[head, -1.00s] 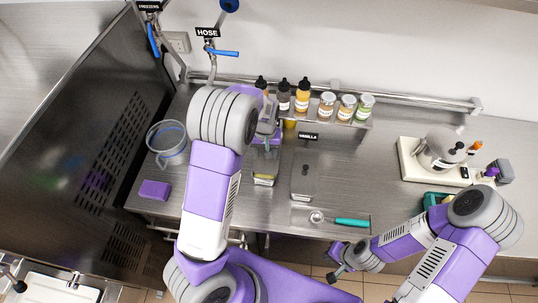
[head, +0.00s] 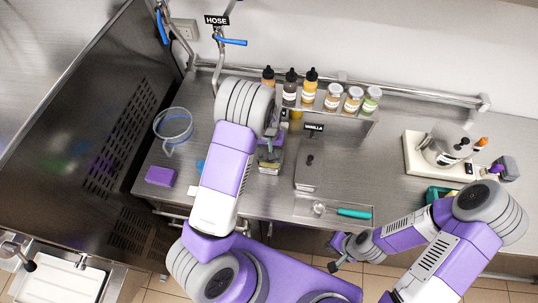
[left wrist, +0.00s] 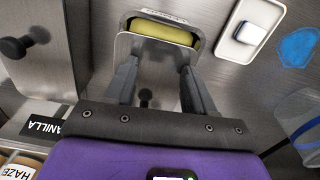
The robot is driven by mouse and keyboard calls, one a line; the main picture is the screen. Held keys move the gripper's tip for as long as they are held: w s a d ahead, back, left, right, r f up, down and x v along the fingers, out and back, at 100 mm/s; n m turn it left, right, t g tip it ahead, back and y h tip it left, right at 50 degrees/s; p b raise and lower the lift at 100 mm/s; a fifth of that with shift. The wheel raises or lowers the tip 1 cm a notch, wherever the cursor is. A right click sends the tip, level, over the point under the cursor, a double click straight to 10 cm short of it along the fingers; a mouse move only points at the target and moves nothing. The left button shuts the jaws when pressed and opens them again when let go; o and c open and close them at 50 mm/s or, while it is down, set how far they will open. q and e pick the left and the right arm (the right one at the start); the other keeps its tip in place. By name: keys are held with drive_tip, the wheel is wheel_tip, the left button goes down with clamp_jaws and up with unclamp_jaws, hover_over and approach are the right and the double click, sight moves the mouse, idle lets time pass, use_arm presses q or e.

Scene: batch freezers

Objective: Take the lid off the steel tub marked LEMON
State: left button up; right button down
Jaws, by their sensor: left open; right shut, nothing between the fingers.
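The steel tub under my left gripper (head: 268,152) shows a strip of yellow contents in the head view; its front rim (head: 268,170) is in sight, but no LEMON sign is readable. In the left wrist view the yellow strip shows in the tub (left wrist: 166,30), past the edge of a steel lid (left wrist: 147,52). The lid's dark knob (left wrist: 145,96) appears between the open fingers of my left gripper (left wrist: 155,72); I cannot tell if they touch it. My right gripper (head: 336,266) is shut and empty, low in front of the counter edge.
The lidded VANILLA tub (head: 309,172) stands close on the right. Bottles and jars (head: 333,96) line the shelf behind. A teal-handled scoop (head: 352,212) lies in front. A purple sponge (head: 160,176) and a clear jug (head: 173,125) are left. Bare counter lies right of VANILLA.

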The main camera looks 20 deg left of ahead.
use_arm(q)
drive_tip(key=shift+f, duration=0.2)
clamp_jaws()
idle(0.3)
drive_tip(key=c, duration=0.9)
unclamp_jaws()
drive_tip(key=shift+c, duration=0.2)
drive_tip(key=o, duration=1.4)
